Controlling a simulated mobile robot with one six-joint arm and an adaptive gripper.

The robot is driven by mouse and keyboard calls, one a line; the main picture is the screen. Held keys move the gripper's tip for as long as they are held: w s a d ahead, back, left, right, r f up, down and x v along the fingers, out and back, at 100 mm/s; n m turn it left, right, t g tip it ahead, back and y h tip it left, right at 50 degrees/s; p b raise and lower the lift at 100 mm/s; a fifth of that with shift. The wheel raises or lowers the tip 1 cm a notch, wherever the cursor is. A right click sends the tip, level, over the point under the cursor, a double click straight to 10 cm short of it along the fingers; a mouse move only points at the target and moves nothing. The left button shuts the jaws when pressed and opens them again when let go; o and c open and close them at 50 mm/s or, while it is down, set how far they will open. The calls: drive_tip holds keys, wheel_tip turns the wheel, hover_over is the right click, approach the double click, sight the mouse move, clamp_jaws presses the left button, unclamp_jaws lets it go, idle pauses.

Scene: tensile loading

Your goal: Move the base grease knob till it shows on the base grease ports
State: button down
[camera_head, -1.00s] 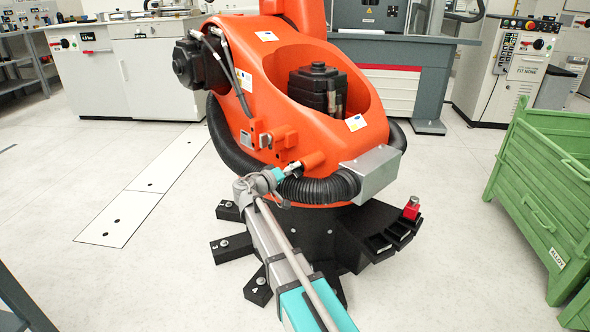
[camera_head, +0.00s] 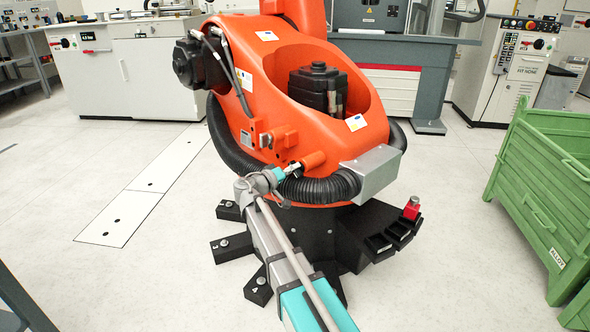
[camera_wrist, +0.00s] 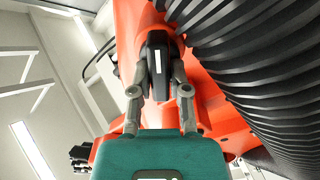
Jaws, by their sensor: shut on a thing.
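My gripper (camera_head: 291,170) is shut at the lower front of the big orange robot, at the end of a short orange cylinder (camera_head: 314,160). No label names the grease ports.
A thick black ribbed hose (camera_head: 318,187) runs close beside my gripper and fills the right of the wrist view (camera_wrist: 255,75). A grey metal box (camera_head: 372,172) sits right of it. Black bolted feet (camera_head: 232,246) spread over the floor. A green crate (camera_head: 545,190) stands right.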

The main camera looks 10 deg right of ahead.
drive_tip(key=shift+d, duration=0.1)
drive_tip(key=shift+r+m, duration=0.1)
drive_tip(key=shift+m, duration=2.1)
drive_tip(key=shift+s, duration=0.1)
drive_tip(key=c, duration=0.6)
unclamp_jaws()
drive_tip(key=v, duration=1.2)
